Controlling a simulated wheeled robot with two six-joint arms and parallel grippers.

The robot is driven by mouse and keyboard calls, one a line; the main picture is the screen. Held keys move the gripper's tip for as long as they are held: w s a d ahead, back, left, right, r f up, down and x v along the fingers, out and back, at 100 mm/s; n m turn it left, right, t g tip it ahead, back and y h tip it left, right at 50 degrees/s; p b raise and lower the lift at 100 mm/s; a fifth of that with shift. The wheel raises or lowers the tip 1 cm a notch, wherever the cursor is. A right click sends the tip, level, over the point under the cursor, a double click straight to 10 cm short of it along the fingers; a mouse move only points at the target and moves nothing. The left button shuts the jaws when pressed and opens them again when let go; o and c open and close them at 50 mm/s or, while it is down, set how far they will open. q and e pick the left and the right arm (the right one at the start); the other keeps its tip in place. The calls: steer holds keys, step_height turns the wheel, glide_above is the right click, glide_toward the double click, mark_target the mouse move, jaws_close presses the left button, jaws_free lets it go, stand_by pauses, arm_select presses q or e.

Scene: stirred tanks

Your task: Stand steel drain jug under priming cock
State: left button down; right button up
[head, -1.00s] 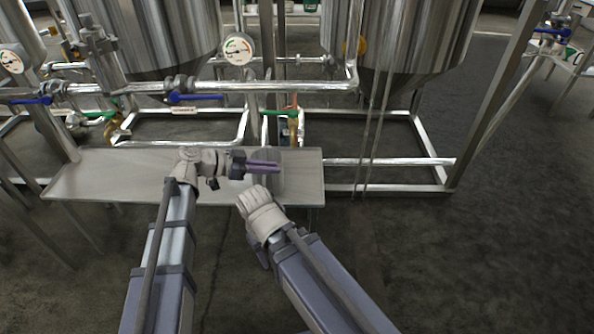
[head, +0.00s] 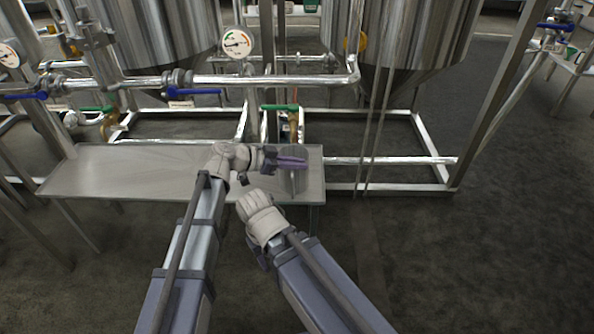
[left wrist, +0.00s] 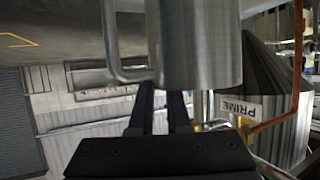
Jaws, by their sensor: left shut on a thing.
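The steel drain jug (head: 294,183) is a plain grey cylinder near the right end of the steel bench, below the green-handled priming cock (head: 293,121) in the head picture. My left gripper (head: 292,163) is shut on the jug, its purple fingers across the jug's upper part. The left wrist view shows the jug (left wrist: 203,45) close up with its bar handle (left wrist: 112,45) at the left. I cannot tell whether its base touches the bench. A PRIME label (left wrist: 241,108) shows beside it. My right arm's wrist is at the lower middle; its fingers are hidden.
The steel bench (head: 110,175) is bare to the left. A pipe with blue-handled valves (head: 193,92) and a dial gauge (head: 237,43) run above it. Large steel tanks (head: 405,35) stand behind. Frame legs (head: 430,150) stand at the right, with open dark floor beyond.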

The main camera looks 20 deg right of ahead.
arm_select(q)
steer(key=shift+f, duration=0.25)
arm_select(e)
steer(key=shift+f, duration=0.25)
arm_select(q)
steer(key=shift+f, duration=0.2)
steer(key=c, duration=0.9)
jaws_free()
arm_select(e)
steer(key=shift+f, duration=0.15)
arm_select(q)
steer(key=shift+o, duration=0.2)
steer(key=p+v, duration=0.5)
steer(key=v, duration=0.7)
steer(key=shift+r, duration=0.25)
arm_select(e)
steer(key=shift+r, duration=2.6)
